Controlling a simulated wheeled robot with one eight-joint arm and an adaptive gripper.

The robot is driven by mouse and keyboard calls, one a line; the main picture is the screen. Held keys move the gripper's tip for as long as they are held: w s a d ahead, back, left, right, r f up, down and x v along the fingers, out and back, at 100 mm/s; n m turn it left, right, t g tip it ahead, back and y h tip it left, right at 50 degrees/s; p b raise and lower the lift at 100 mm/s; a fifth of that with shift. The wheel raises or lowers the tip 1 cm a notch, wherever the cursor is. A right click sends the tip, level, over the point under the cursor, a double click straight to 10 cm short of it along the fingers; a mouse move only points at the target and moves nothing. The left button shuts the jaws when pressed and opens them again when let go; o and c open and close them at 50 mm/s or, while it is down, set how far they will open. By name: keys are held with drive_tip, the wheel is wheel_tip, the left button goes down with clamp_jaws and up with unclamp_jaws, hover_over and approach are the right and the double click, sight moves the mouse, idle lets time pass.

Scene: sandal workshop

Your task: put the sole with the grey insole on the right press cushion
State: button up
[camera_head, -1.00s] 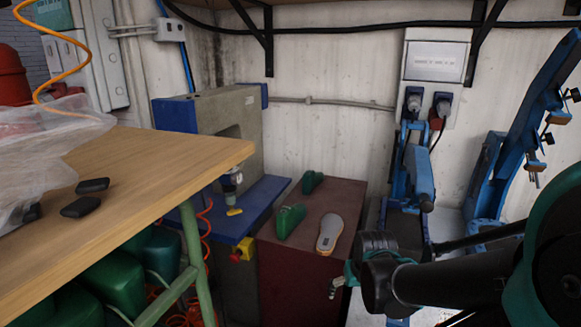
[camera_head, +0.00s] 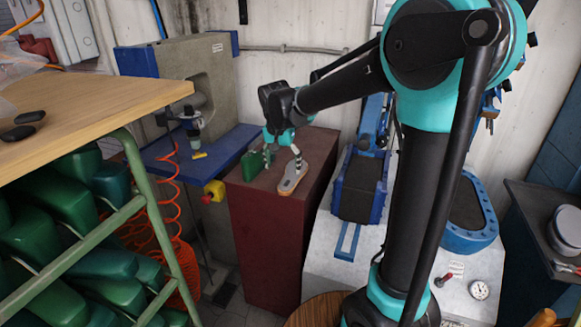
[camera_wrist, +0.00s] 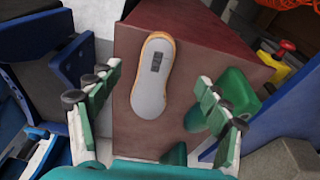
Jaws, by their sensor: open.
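The sole with the grey insole (camera_head: 292,179) lies on top of the dark red cabinet (camera_head: 262,235). In the wrist view the sole (camera_wrist: 150,90) lies flat, grey side up, with a tan rim and a dark patch near one end. My gripper (camera_head: 282,155) is over the cabinet top at the sole; in the wrist view its fingers (camera_wrist: 155,98) are spread to either side of the sole, with nothing between them held. The right press cushion (camera_head: 466,204) is a dark pad in a blue rim, right of my arm. The left press cushion (camera_head: 362,176) is a dark pad in a blue frame.
A green shoe last (camera_head: 256,163) stands left of the sole, close to my gripper; it also shows in the wrist view (camera_wrist: 234,92). A grey and blue machine (camera_head: 205,85) stands behind left. A wooden table (camera_head: 80,110) fills the left. A pressure gauge (camera_head: 479,290) sits on the press front.

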sight(285, 185)
drive_tip(key=shift+w+d+f, duration=0.1)
drive_tip(key=shift+w+f, duration=0.2)
drive_tip(key=shift+f, duration=1.15)
drive_tip(key=shift+w+d+f, duration=0.15)
drive_tip(key=shift+w+f, duration=0.1)
drive_tip(key=shift+f, duration=1.2)
drive_tip(key=shift+w+d+f, duration=0.1)
drive_tip(key=shift+w+f, duration=0.2)
drive_tip(key=shift+f, duration=1.15)
drive_tip(key=c, duration=1.2)
drive_tip(key=shift+r, duration=0.1)
drive_tip(key=shift+w+d+r, duration=0.2)
drive_tip(key=shift+w+r, duration=0.25)
drive_tip(key=shift+r, duration=0.05)
drive_tip(key=shift+w+d+r, duration=0.15)
drive_tip(key=shift+w+r, duration=0.3)
drive_tip(key=shift+r, duration=0.05)
